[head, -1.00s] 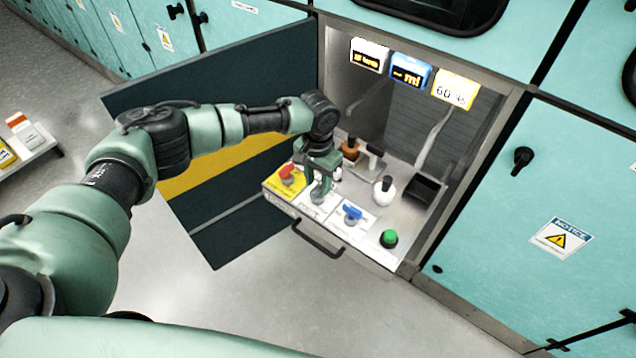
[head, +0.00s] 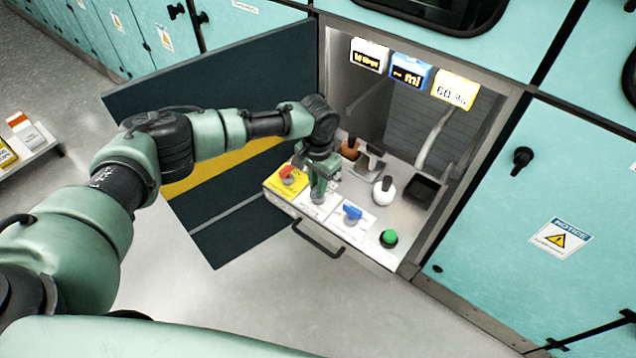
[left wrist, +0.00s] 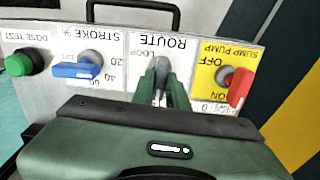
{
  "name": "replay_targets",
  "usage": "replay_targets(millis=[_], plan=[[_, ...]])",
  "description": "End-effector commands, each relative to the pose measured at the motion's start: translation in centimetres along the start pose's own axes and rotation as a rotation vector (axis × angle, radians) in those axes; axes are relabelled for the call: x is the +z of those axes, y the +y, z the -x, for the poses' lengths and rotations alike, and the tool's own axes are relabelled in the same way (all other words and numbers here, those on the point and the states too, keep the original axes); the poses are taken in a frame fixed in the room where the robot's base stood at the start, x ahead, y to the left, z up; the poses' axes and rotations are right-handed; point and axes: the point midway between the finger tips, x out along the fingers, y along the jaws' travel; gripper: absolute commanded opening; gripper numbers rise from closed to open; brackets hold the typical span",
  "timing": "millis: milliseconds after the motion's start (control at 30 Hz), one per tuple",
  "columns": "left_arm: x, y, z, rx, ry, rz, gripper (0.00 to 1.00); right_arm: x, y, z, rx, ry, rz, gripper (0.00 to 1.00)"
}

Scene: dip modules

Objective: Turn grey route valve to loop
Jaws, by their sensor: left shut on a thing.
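The grey route valve (left wrist: 162,66) sits on a white plate marked ROUTE and LOOP (left wrist: 190,58), shown upside down in the left wrist view. My left gripper (left wrist: 161,92) is shut on the valve's grey handle, one green finger on each side. In the head view my left gripper (head: 319,194) comes down from above onto the same plate, between the red and blue knobs, and hides most of the valve. The handle lies roughly along the fingers, and its exact pointing is partly hidden. My right gripper is not in view.
Beside the valve are the red sump pump knob (left wrist: 240,87) and the blue stroke knob (left wrist: 77,71). The green dose test button (head: 389,238) is farther right. A white flask (head: 383,192) and a brown bottle (head: 350,150) stand behind. The dark cabinet door (head: 240,70) hangs open at left.

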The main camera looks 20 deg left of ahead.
Motion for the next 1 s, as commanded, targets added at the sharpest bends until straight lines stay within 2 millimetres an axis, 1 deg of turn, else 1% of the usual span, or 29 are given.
replay_targets(millis=[267, 1000], plan=[[0.1, 0.1, 0.0, 0.002, -0.002, -0.187, 0.00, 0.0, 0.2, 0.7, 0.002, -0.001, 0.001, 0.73], [0.0, 0.0, 0.0, 0.000, -0.001, -0.887, 0.00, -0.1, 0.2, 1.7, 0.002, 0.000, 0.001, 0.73]])
